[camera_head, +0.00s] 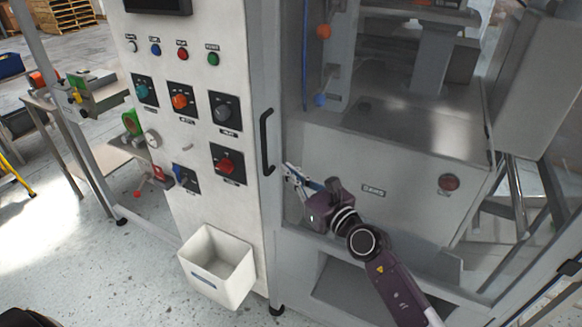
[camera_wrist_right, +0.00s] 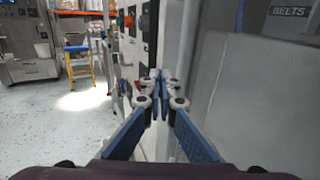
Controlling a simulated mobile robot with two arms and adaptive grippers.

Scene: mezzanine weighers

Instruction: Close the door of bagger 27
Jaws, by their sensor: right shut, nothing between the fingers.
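The bagger's door (camera_head: 285,215) is a grey-framed, see-through panel right of the white control panel. Its black upright bar handle (camera_head: 266,141) is on the left part of the frame. I cannot tell whether the door is fully closed or slightly ajar. My right gripper (camera_head: 290,172) is just right of the handle's lower end, with no grip on the handle. In the right wrist view my right gripper (camera_wrist_right: 158,78) has its blue fingers together and empty, pointing along the grey machine face. The number 27 is not readable. My left gripper is not in view.
The control panel (camera_head: 205,75) carries knobs and coloured buttons, with a white bin (camera_head: 217,267) below. Small tables with equipment stand left. A yellow ladder (camera_wrist_right: 80,66) stands on open floor in the right wrist view. A grey panel (camera_head: 535,75) sticks out at right.

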